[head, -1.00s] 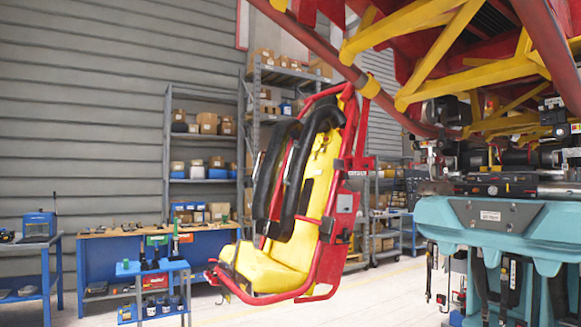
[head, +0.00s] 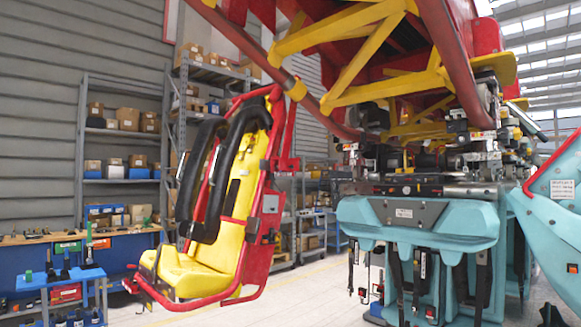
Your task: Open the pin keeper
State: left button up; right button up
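I cannot make out a pin keeper for certain in the head view. The coaster train fills the middle and right. It has a red and yellow overhead frame (head: 345,50), a yellow seat (head: 190,270) with black restraints (head: 203,190) in a red tubular frame, and a teal seat unit (head: 420,225) with hanging black straps. Dark mechanical parts (head: 430,165) sit between the overhead frame and the teal unit, too small to tell apart. Neither of my grippers is in view.
Grey shelves with boxes (head: 123,145) stand along the left wall. A blue workbench (head: 120,262) and a small blue cart (head: 62,283) with tools stand at lower left. A teal panel (head: 553,195) juts in at right. Pale floor (head: 300,300) is clear between the yellow seat and teal unit.

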aim_at(285, 165)
jog(key=i+u, duration=0.1)
jog(key=i, duration=1.7)
jog(key=i+l+u, duration=0.1)
jog(key=i, duration=1.65)
